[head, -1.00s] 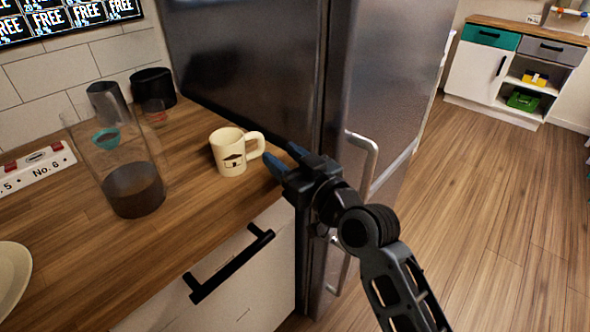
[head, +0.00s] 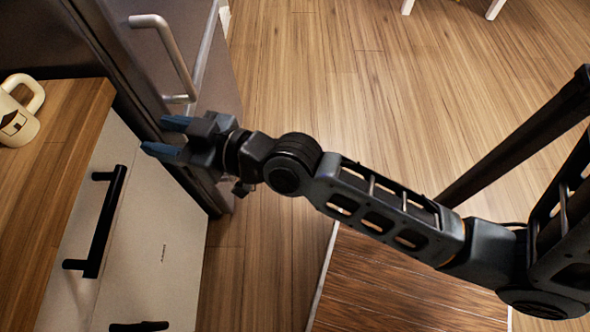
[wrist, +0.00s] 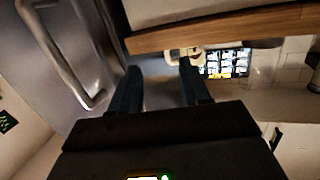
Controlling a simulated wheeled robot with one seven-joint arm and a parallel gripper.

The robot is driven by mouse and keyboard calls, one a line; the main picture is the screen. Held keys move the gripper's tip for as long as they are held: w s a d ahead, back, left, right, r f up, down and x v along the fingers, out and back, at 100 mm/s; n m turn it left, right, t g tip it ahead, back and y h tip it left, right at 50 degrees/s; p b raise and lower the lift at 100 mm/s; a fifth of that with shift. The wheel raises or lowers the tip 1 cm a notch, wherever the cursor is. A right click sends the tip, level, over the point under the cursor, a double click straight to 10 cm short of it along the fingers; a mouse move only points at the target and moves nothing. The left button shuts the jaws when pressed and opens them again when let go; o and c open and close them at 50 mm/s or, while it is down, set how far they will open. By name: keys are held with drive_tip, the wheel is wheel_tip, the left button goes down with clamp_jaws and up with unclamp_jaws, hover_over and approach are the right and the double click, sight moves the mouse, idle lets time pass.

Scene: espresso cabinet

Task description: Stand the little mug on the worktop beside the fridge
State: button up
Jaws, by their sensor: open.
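In the wrist view the mug (wrist: 172,54) shows beyond the fingertips, partly hidden by one finger.
The fridge's metal handle (head: 165,50) sticks out just above my gripper in the head view. A cabinet front with a black handle (head: 98,220) is below the worktop. Wooden floor (head: 320,60) lies open to the right.

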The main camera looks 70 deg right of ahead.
drive_tip(key=s+r+g, duration=0.1)
drive_tip(key=s+g, duration=0.1)
drive_tip(key=s, duration=2.5)
drive_tip(key=shift+s+a+r+n, duration=0.3)
drive_tip(key=shift+s+a+r, duration=0.1)
